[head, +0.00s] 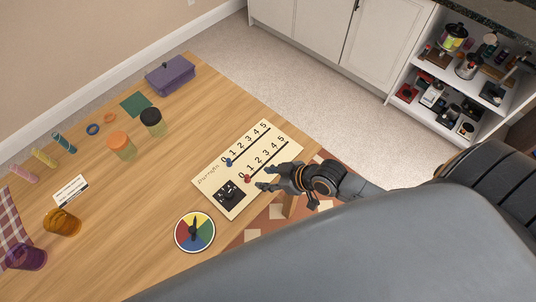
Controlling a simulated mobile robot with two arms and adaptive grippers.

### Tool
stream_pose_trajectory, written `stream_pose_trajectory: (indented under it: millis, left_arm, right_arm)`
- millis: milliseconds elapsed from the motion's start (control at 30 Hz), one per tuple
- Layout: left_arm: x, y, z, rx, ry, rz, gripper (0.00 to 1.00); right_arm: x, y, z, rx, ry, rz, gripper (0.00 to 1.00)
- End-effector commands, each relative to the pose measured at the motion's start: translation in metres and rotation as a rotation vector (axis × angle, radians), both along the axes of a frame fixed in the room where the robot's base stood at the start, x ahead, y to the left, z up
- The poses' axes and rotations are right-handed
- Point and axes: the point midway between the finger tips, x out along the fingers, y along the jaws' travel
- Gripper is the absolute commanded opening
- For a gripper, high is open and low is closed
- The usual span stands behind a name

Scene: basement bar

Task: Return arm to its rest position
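My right gripper (267,182) comes in from the right and is over the near right part of the cream score board (217,184). Its dark fingers look spread, with nothing between them. Its fingertips are close to the red peg (247,179) on the lower number row; whether they touch it, I cannot tell. A blue peg (228,162) stands at the upper row's 0 end. My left gripper is not in the picture.
On the wooden table (150,185) are a colour spinner (194,232), two jars (121,146), a purple box (170,75), an orange glass (62,222) and a purple glass (26,256). Shelves (460,85) with small items stand beyond the carpet. The carpet is clear.

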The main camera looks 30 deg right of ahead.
Motion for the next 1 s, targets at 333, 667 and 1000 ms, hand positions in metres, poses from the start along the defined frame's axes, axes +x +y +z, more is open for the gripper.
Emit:
stream_pose_trajectory:
  millis: [333, 667, 1000]
  left_arm:
    - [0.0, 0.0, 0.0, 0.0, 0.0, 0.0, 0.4]
    - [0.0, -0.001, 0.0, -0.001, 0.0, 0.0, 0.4]
    - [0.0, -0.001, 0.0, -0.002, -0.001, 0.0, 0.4]
  right_arm:
    - [0.0, 0.0, 0.0, 0.0, 0.0, 0.0, 0.4]
    - [-0.019, 0.017, 0.013, -0.02, 0.067, -0.023, 0.4]
    - [-0.072, 0.003, 0.051, -0.138, 0.266, -0.224, 0.4]
